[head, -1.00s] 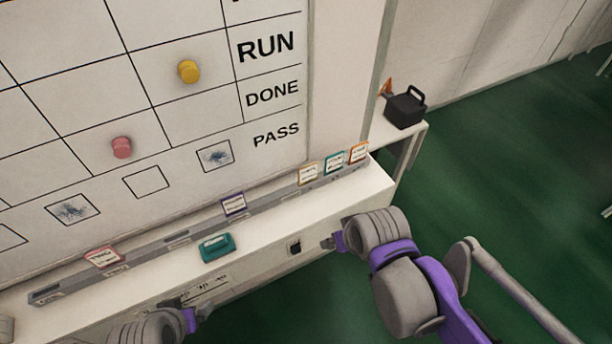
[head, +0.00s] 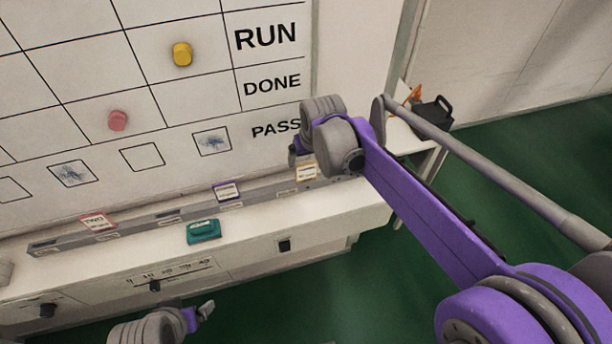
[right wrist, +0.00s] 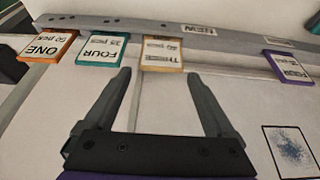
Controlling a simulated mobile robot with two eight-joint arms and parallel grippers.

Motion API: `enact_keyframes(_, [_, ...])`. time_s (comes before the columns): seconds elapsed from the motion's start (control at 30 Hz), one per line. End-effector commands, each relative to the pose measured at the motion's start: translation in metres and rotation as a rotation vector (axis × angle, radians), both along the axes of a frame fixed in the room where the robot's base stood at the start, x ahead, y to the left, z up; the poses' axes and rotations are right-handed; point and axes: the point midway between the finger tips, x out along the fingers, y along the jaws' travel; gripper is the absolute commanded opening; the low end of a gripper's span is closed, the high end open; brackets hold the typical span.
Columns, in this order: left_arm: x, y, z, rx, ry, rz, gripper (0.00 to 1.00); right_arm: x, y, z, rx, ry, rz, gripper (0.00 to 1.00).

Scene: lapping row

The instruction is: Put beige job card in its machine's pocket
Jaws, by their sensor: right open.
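The beige job card (head: 306,171), marked THREE, stands in the grey rail (head: 145,225) near its right end, partly beside my right wrist. It also shows in the right wrist view (right wrist: 163,56), upside down, between a teal card and a purple card. My right gripper (right wrist: 163,80) is open and empty, its fingertips just short of the beige card and to either side of it. In the head view its fingers are mostly hidden by the wrist. My left gripper (head: 205,311) is low in front of the cabinet; its jaw state is unclear. I cannot identify the machine's pocket.
The rail also holds a red card (head: 97,221), a purple card (head: 227,191), a teal card (right wrist: 102,50) and an orange card (right wrist: 48,45). A whiteboard with magnets (head: 182,54) rises behind.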

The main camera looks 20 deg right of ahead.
Motion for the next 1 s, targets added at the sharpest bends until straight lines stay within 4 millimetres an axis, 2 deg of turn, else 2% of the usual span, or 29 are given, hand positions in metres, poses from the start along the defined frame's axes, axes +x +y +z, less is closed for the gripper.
enact_keyframes(0.27, [0.000,0.000,-0.003,0.000,0.001,0.000,0.92,0.008,0.001,-0.024,0.000,0.000,0.000,0.90])
enact_keyframes(0.53, [-0.001,0.000,-0.007,0.000,0.002,0.000,0.92,0.019,0.002,-0.061,0.000,0.000,0.000,0.90])
enact_keyframes(0.83, [-0.001,0.000,-0.007,0.000,0.002,0.000,0.92,0.021,0.002,-0.066,0.000,0.000,0.000,0.90])
enact_keyframes(0.87, [-0.001,0.000,-0.007,0.000,0.002,0.000,0.92,0.021,0.002,-0.066,0.000,0.000,0.000,0.88])
enact_keyframes(1.0, [-0.001,0.000,-0.007,0.000,0.002,0.000,0.92,0.021,0.002,-0.066,0.000,0.000,0.000,0.63])
